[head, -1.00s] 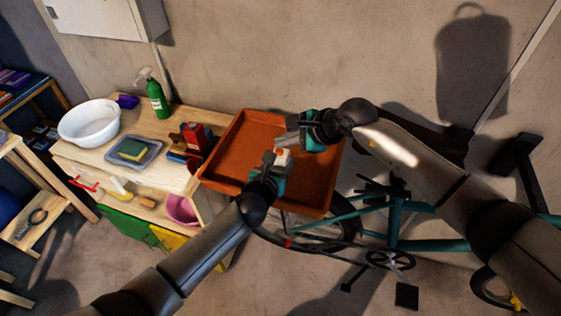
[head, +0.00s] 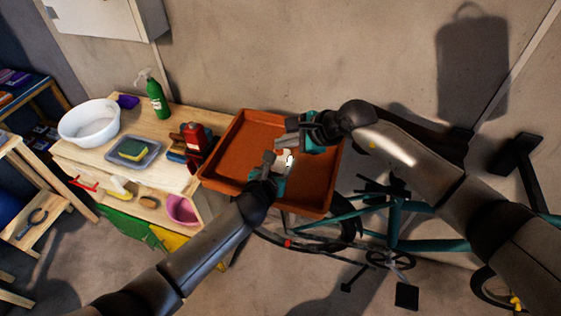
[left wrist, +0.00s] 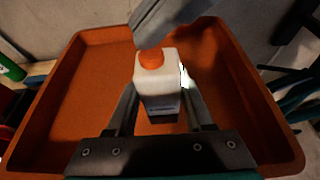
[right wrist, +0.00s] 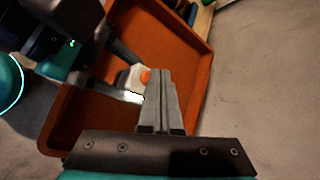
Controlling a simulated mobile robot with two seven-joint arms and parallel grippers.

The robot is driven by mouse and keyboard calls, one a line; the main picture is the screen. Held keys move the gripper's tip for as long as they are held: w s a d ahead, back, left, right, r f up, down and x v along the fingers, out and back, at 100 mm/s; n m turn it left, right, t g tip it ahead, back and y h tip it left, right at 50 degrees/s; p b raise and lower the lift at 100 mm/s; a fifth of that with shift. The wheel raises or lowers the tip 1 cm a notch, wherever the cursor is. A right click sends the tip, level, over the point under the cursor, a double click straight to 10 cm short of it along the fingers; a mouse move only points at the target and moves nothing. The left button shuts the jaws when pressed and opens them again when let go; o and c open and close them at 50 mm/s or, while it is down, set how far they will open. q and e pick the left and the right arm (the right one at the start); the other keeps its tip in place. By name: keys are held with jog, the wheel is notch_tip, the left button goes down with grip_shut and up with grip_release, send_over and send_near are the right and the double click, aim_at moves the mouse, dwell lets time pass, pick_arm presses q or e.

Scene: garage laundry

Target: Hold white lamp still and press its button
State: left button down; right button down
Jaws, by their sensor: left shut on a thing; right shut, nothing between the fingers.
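The white lamp (left wrist: 158,85) is a small white box with an orange button (left wrist: 151,58) on top. It is held above the orange tray. My left gripper (head: 277,164) is shut on its sides. A bright white glow shows on one side of the lamp (head: 289,161) in all views. My right gripper (head: 288,138) is shut and empty, close to the lamp's top. In the right wrist view its closed fingertips (right wrist: 158,73) appear beside the orange button (right wrist: 145,77), partly covering the lamp. I cannot tell whether they touch it.
The orange tray (head: 225,160) lies beneath both grippers, with its walls around them. A wooden bench (head: 90,160) at left carries a white basin (head: 89,122), a green spray bottle (head: 157,98), a sponge tray and a red container (head: 194,140). A bicycle (head: 395,220) stands at right.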

jog(key=shift+r, duration=0.65)
pick_arm(q)
jog(key=shift+c, duration=1)
grip_release()
pick_arm(e)
notch_tip(320, 180, up, 6)
pick_arm(q)
jog(key=v, duration=1.2)
jog(key=shift+s+d, duration=0.1)
